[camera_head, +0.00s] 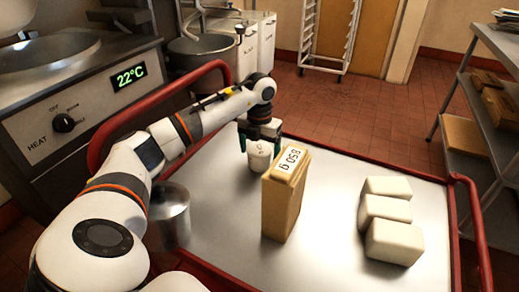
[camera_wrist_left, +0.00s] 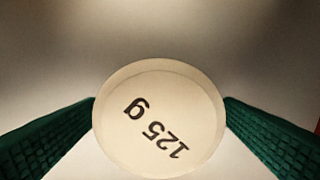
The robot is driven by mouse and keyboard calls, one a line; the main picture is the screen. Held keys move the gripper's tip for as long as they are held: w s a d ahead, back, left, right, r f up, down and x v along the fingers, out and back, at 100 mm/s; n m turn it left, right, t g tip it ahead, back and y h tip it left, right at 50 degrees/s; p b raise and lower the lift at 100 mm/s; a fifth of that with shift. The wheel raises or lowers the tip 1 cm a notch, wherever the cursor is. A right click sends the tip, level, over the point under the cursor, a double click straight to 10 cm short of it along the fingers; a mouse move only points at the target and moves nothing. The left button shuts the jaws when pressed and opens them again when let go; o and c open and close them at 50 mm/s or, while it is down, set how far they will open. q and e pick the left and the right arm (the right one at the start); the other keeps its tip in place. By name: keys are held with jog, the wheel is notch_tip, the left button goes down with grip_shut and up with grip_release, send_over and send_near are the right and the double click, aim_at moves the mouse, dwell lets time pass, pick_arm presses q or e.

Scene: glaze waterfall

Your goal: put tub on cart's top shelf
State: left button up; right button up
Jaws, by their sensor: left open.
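The white tub (camera_head: 259,161) stands upright on the cart's metal top shelf (camera_head: 325,238). Its round lid, marked "125 g", fills the middle of the left wrist view (camera_wrist_left: 160,100). My left gripper (camera_head: 260,143) is over the tub, pointing down. Its green fingers are open, one on each side of the lid in the wrist view; I cannot tell whether they touch it. The lower part of the tub is partly hidden by the tan box in the head view. My right gripper is not in view.
A tan "850 g" box (camera_head: 284,200) stands right in front of the tub. Several white blocks (camera_head: 394,240) lie at the shelf's right. A metal canister (camera_head: 169,212) is at the left, by my arm. Red rails (camera_head: 209,70) edge the cart.

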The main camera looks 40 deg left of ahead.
aim_at(259, 148)
pick_arm(q)
jog(key=shift+r, duration=0.45)
notch_tip(259, 148, up, 11)
jog(key=p, duration=0.2)
jog(key=shift+r, duration=0.15)
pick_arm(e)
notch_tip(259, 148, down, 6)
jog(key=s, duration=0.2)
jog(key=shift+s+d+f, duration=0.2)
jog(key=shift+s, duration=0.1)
